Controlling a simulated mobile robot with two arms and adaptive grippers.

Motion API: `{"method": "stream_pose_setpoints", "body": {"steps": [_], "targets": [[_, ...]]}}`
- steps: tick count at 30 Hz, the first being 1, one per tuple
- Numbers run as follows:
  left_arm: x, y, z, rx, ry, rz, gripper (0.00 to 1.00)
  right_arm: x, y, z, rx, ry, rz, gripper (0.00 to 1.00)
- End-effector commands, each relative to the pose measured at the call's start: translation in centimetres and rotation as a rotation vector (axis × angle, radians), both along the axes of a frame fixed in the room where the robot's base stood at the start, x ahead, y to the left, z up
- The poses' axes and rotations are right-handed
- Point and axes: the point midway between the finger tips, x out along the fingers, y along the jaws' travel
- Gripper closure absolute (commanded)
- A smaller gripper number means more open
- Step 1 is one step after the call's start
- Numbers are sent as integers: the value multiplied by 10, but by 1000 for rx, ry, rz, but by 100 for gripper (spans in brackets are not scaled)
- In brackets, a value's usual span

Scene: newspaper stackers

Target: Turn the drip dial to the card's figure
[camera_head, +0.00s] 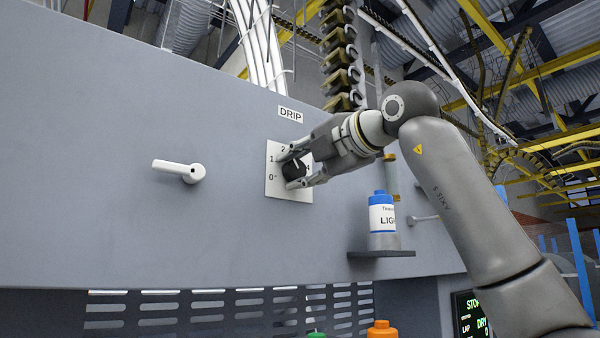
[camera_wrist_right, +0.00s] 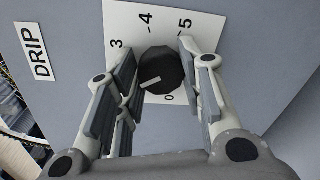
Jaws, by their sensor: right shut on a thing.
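The drip dial (camera_wrist_right: 162,70) is a round black knob with a white pointer line, on a white number plate (camera_head: 274,188) on the grey panel, under a DRIP label (camera_head: 290,114). My right gripper (camera_head: 292,168) is shut on the dial, one finger on each side. In the right wrist view the pointer aims to the lower left, between 0 and 3, on the side where 1 and 2 lie; the left finger (camera_wrist_right: 122,85) hides those figures. I cannot tell the exact figure. I cannot make out a card with a figure. My left gripper is not in view.
A white lever handle (camera_head: 180,170) sticks out of the panel left of the dial. A blue-capped bottle (camera_head: 382,218) stands on a small shelf (camera_head: 382,254) below my right arm. An orange cap (camera_head: 382,330) and a dark display (camera_head: 470,315) are lower down.

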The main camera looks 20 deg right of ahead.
Motion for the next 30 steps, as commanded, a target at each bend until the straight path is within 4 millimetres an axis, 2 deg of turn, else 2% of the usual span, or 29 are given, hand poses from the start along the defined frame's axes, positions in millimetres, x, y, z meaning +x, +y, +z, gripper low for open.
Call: {"method": "stream_pose_setpoints", "body": {"steps": [12, 27, 28, 30], "targets": [[0, 0, -7, 0, 0, 1, 66, 0, -1, 1, 161, 55, -2, 88], [0, 0, -7, 0, -1, 1, 66, 0, -2, 1, 176, 62, -3, 88], [0, 0, -7, 0, -1, 1, 66, 0, -2, 1, 176, 62, -3, 63], [1, 0, -7, 0, -1, 1, 66, 0, -1, 1, 176, 62, -3, 54]]}}
